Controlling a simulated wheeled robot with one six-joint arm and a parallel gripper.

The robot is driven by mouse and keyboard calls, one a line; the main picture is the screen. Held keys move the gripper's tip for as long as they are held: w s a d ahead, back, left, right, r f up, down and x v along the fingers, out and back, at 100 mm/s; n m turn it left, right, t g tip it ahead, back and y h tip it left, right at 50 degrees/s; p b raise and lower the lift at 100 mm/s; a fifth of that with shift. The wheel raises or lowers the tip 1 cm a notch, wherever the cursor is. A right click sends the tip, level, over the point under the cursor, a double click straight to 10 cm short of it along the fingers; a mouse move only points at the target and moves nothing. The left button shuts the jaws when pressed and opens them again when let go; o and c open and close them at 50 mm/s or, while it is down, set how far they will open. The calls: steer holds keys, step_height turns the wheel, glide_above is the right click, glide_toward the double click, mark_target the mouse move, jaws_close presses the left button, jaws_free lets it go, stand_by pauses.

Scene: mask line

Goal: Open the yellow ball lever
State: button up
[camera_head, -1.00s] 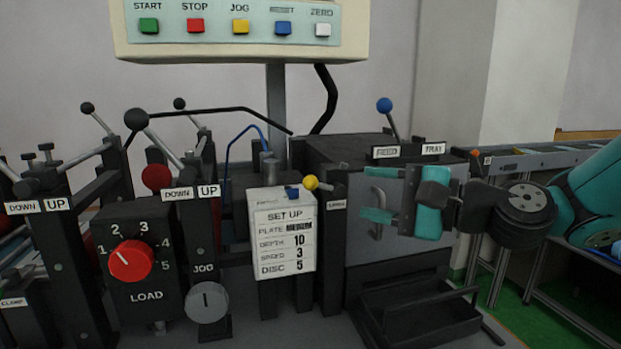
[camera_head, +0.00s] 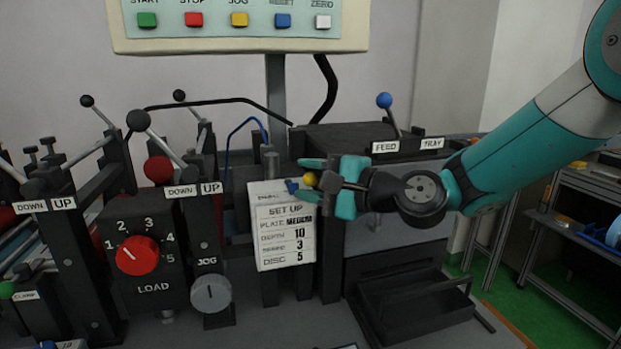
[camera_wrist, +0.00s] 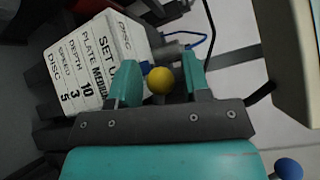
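The yellow ball (camera_head: 310,178) of the lever shows in the head view at the right edge of the set-up card, just at my gripper's fingertips. In the wrist view the yellow ball (camera_wrist: 160,80) sits between the two teal fingers, with a gap to the finger on each side. My gripper (camera_head: 314,180) is open and reaches in from the right; its fingers (camera_wrist: 160,82) also show in the wrist view. The lever's shaft and its label are hidden behind my gripper.
The white set-up card (camera_head: 284,226) stands directly left of the ball, with a small blue part at its top. A blue-ball lever (camera_head: 384,101) rises behind, by the FEED and TRAY labels. A dark tray (camera_head: 420,310) lies below my gripper. A red LOAD knob (camera_head: 137,255) is at left.

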steer(key=c, duration=0.6)
steer(key=shift+r+p, duration=0.1)
steer(key=shift+p, duration=0.4)
steer(key=shift+c, duration=0.3)
steer(key=shift+a+n+h+p, duration=0.1)
steer(key=shift+n+h+p, duration=0.3)
steer(key=shift+n+p, duration=0.1)
steer(key=shift+f+n+g+h, duration=0.3)
steer(key=shift+f+g, duration=0.1)
steer(key=shift+f, duration=0.2)
steer(key=o, duration=0.9)
steer(key=b+v, duration=0.4)
steer(key=v, duration=1.3)
steer(key=shift+s, duration=0.2)
